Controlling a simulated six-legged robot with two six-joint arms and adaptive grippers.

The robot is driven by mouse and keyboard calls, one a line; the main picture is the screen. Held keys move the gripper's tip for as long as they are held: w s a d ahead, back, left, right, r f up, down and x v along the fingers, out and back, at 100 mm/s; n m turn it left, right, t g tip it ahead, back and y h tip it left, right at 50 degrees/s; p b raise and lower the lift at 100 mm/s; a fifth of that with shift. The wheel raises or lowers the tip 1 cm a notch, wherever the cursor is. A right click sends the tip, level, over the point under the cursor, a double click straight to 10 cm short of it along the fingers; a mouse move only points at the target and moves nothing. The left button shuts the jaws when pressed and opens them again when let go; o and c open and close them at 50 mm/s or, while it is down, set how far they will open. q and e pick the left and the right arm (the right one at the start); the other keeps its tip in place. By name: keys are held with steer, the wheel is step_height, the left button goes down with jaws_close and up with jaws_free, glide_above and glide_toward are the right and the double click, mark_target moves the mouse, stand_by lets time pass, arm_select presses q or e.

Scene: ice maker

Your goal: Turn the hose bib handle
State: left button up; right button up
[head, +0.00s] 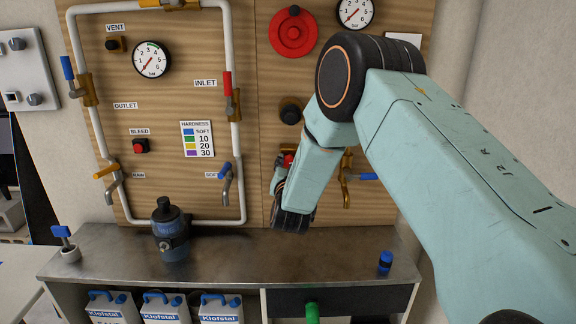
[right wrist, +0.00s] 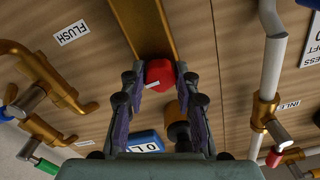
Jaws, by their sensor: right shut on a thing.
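The right gripper (right wrist: 160,82) is shut on a red handle (right wrist: 158,72) in the right wrist view. Its two fingers press on the handle from both sides. A brass-coloured bar (right wrist: 145,25) runs up from behind the handle. In the head view the right gripper (head: 279,180) is close to the wood panel, and a bit of red (head: 288,158) shows beside it. My right forearm and wrist hide much of that area. A brass tap (head: 347,182) with a blue handle (head: 368,176) is just right of the gripper. My left gripper is not in view.
White pipes with small valves (head: 228,90) are on the panel to the left. Gauges (head: 151,59) and a red wheel (head: 293,32) are higher up. A blue filter canister (head: 170,230) and a blue-black cylinder (head: 385,261) stand on the metal counter (head: 330,245), otherwise mostly clear.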

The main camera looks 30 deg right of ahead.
jaws_close()
steer(key=shift+n, duration=0.4)
steer(key=shift+n+p, duration=3.55)
steer(key=shift+n, duration=4.55)
steer(key=shift+f, duration=0.1)
steer(key=o, duration=1)
jaws_free()
